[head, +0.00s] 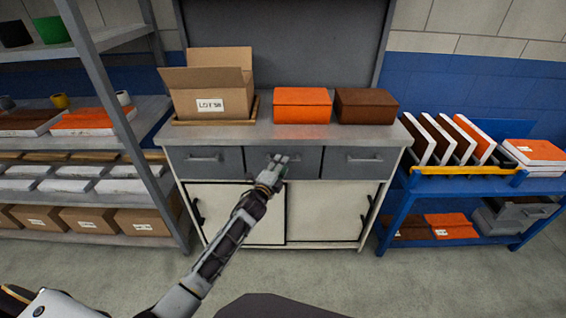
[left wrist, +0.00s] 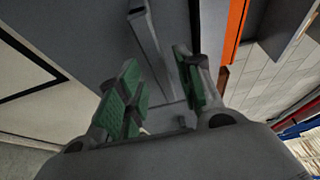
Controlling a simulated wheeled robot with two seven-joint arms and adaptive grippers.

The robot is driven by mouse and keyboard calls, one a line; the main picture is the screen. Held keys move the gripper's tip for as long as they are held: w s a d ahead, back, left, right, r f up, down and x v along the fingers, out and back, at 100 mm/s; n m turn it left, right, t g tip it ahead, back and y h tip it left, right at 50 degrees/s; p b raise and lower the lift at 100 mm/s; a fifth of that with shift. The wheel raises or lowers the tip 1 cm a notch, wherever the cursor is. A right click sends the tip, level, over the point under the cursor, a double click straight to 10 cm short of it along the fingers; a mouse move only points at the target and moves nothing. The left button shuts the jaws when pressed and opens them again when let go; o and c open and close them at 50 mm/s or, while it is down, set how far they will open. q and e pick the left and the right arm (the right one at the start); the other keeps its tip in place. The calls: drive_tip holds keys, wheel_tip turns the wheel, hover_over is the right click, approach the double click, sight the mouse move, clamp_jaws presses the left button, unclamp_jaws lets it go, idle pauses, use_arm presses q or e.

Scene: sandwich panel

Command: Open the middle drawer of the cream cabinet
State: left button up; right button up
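The cream cabinet (head: 325,212) has a row of three grey drawers above cream sliding doors. The middle drawer (head: 305,165) looks shut, its front level with its neighbours. My left gripper (head: 278,160) is in front of it and hides most of its handle in the head view. In the left wrist view, a grey bar handle (left wrist: 146,38) runs down toward the gap between my left gripper's green-padded fingers (left wrist: 160,75). The fingers are apart; I cannot tell whether either touches the bar. My right gripper is not in view.
On the worktop (head: 250,134) are an open cardboard box (head: 208,92), an orange box (head: 302,106) and a brown box (head: 365,106). A grey shelf rack (head: 110,85) stands left, a blue cart (head: 395,205) right. The floor in front is clear.

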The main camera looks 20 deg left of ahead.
use_arm(q)
drive_tip(key=shift+w+d, duration=0.15)
drive_tip(key=shift+w, duration=1.35)
clamp_jaws()
